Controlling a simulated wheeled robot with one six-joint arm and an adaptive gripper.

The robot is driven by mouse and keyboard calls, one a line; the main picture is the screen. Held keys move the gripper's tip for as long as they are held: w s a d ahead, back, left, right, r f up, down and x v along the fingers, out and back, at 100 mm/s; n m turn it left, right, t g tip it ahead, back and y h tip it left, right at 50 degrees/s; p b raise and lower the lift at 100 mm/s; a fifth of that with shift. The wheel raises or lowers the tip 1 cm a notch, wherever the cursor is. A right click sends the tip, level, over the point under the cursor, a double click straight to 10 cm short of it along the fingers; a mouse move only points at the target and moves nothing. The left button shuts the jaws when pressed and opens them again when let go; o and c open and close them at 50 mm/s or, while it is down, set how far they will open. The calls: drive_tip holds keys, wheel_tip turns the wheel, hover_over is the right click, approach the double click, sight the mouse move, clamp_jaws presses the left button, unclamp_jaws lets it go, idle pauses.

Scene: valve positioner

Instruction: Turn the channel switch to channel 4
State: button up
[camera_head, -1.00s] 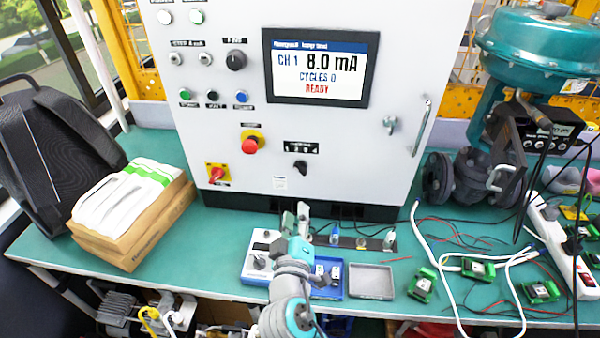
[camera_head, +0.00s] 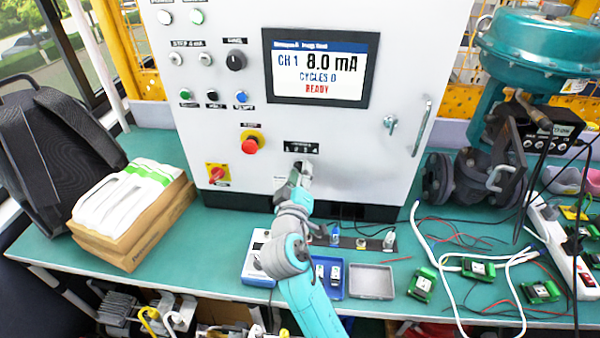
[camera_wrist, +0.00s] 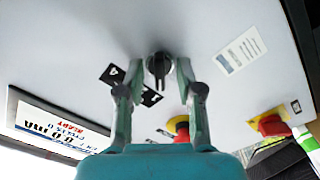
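The channel switch is a black rotary knob (camera_wrist: 158,66) on the grey panel, seen in the wrist view. Its black label plate (camera_wrist: 126,84) lies just beside it, partly behind a finger, and also shows in the head view (camera_head: 301,147). My gripper (camera_wrist: 159,64) is open, with one finger on each side of the knob and a visible gap on both sides. In the head view my gripper (camera_head: 300,176) is up at the panel below the label and hides most of the knob. The display (camera_head: 320,67) reads CH 1, 8.0 mA, CYCLES 0, READY.
A red emergency button (camera_head: 250,146) and a red-yellow switch (camera_head: 218,173) sit left of my gripper on the panel. A door handle (camera_head: 421,127) is at the right. A blue tray (camera_head: 330,290) and a grey tray (camera_head: 371,281) lie on the green bench below.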

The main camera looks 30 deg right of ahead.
drive_tip(key=shift+w+d, duration=0.15)
drive_tip(key=shift+w, duration=0.1)
clamp_jaws()
drive_tip(key=shift+m, duration=8.9)
